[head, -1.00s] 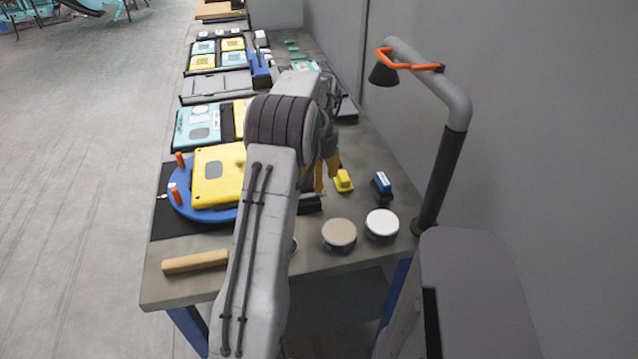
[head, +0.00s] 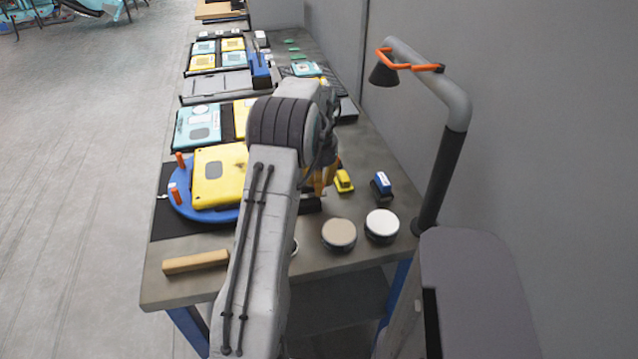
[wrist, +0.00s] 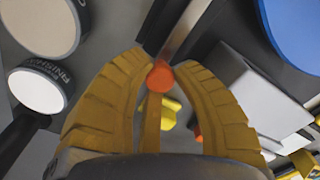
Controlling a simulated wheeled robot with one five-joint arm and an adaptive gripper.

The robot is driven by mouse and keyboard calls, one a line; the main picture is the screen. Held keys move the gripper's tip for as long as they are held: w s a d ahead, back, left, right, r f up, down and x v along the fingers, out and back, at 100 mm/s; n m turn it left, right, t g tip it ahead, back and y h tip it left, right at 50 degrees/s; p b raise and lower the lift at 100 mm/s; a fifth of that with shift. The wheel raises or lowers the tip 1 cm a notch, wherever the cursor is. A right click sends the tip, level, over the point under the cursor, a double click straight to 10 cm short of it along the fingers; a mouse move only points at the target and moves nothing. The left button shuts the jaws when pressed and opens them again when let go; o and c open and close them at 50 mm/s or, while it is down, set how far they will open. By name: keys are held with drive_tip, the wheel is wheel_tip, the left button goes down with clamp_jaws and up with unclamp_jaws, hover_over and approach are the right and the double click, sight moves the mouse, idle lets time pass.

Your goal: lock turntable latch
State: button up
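The blue round turntable (head: 182,203) sits at the near left of the bench with a yellow plate (head: 217,178) on it. Its edge shows at the upper right of the wrist view (wrist: 295,32). My gripper (wrist: 162,75) has its yellow fingers closed in around an orange knob (wrist: 159,78), which fills the gap between the tips. The knob sits at the end of a grey metal bar (wrist: 187,28). In the head view my gripper (head: 323,183) is low beside the turntable, partly behind my arm; the knob is hidden there.
Two round tins, one tan (head: 339,234) and one white (head: 382,224), stand at the near right. A yellow block (head: 343,181) and a blue block (head: 381,186) are close right of my gripper. A lamp post (head: 445,165) rises at the right.

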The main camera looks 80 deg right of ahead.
clamp_jaws()
drive_tip(key=shift+w, duration=0.1)
drive_tip(key=w, duration=0.1)
drive_tip(key=w+a+b, duration=0.1)
drive_tip(key=shift+w+a+f, duration=0.1)
drive_tip(key=shift+w, duration=0.3)
drive_tip(key=shift+s, duration=0.1)
drive_tip(key=o, duration=0.6)
unclamp_jaws()
drive_tip(key=shift+o, duration=0.2)
